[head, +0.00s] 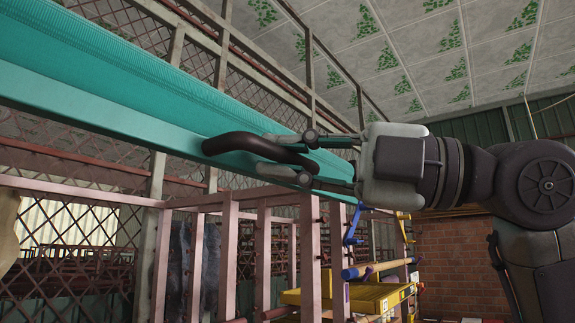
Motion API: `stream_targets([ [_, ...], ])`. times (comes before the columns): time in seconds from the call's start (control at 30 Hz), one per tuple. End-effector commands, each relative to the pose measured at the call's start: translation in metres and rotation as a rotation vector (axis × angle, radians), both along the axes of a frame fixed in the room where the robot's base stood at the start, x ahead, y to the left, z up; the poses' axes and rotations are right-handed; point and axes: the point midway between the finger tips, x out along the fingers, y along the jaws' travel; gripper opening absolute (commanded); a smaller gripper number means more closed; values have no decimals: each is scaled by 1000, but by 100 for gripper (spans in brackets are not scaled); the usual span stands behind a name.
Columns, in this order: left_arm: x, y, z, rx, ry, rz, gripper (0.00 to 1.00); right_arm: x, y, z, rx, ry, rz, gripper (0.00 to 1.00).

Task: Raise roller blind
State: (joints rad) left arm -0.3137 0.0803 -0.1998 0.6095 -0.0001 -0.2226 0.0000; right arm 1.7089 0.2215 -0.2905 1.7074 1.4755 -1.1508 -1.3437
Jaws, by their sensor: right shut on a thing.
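The roller blind (110,60) is a teal ribbed sheet running diagonally across the upper left of the head view, with a smooth teal bottom bar (70,115). A dark curved handle (232,143) is fixed to that bar. My right gripper (287,154) comes in from the right and is shut on the handle, with its fingers around the handle's right part. The fingers cover part of the bar and the handle's right end. My left gripper is out of view.
Pink metal frames (310,255) stand below and behind the blind. A yellow rack part (375,296) and blue pieces sit at the lower middle. Lattice mesh (75,215) lies at left, a brick wall (460,265) at right. A tiled ceiling (430,60) is overhead.

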Motion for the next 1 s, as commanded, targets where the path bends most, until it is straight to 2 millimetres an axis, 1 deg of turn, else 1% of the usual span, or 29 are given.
stream_targets([
  [0.17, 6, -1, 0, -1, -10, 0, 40, 0, -1, 1, 4, -2, -2, 0],
  [0.27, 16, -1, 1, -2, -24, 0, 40, 0, -1, 1, 4, -2, -2, 0],
  [0.3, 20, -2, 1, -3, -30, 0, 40, 0, -1, 1, 4, -3, -1, 17],
  [0.43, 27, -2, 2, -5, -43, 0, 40, 0, -1, 1, 2, -3, 0, 38],
  [0.47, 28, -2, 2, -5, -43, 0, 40, 0, 0, 1, 1, -2, 0, 41],
  [0.67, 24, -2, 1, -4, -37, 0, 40, 0, 0, 0, 0, -2, 1, 41],
  [0.73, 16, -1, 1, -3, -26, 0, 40, -1, 0, 0, 0, -2, 1, 41],
  [0.8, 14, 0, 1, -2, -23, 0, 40, -1, -3, 0, 0, -2, 1, 41],
  [0.87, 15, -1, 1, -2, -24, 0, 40, -2, -8, -1, 0, -2, 1, 41],
  [1.0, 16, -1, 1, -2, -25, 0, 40, -6, -31, -5, 2, -1, -2, 41],
])
